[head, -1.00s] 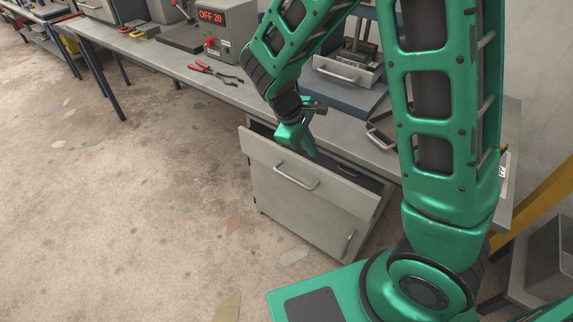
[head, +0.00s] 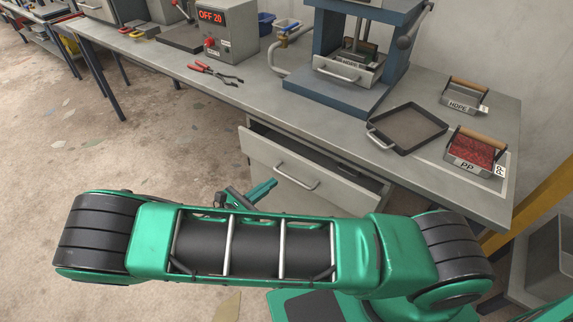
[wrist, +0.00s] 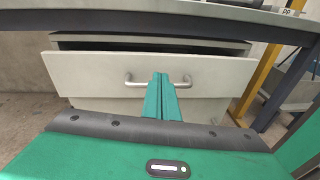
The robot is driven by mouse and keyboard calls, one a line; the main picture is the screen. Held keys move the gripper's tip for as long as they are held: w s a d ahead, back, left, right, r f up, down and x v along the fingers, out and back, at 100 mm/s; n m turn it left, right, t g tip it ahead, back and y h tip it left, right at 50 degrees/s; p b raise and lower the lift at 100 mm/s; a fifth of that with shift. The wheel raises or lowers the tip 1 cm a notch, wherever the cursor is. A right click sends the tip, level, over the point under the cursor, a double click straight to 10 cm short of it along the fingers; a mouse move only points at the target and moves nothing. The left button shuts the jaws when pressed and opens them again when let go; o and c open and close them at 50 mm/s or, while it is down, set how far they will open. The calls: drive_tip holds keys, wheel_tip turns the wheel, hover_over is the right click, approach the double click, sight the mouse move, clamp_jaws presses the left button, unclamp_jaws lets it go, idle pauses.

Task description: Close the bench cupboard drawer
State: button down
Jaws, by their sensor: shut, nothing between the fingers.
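The bench cupboard drawer (head: 262,150) is pulled partly out under the workbench, with a dark gap above its front. Its metal bar handle (head: 297,177) is on the front panel. In the wrist view the drawer front (wrist: 215,74) faces me, and the handle (wrist: 135,80) is partly hidden behind my fingers. My gripper (wrist: 162,80) is shut and empty, in front of the middle of the drawer front. I cannot tell whether it touches. In the head view my gripper (head: 262,192) shows to the left of the handle, partly hidden by my arm.
The workbench (head: 255,98) carries a blue press (head: 345,95), a black tray (head: 408,127), an HDPE bin (head: 462,103) and a PP bin (head: 470,153) with red granules, plus red-handled pliers (head: 213,73).

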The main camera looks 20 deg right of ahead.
sight(295, 158)
drive_tip(key=w+d, duration=0.2)
drive_tip(key=d, duration=0.1)
drive_tip(key=w+d+n+t, duration=0.1)
drive_tip(key=w+d, duration=0.2)
drive_tip(key=w+d+n+t, duration=0.1)
drive_tip(key=w+d, duration=0.1)
drive_tip(key=d, duration=0.1)
drive_tip(key=shift+w+d+f, duration=0.15)
drive_tip(key=shift+w+f, duration=0.15)
drive_tip(key=shift+f, duration=0.1)
idle(0.4)
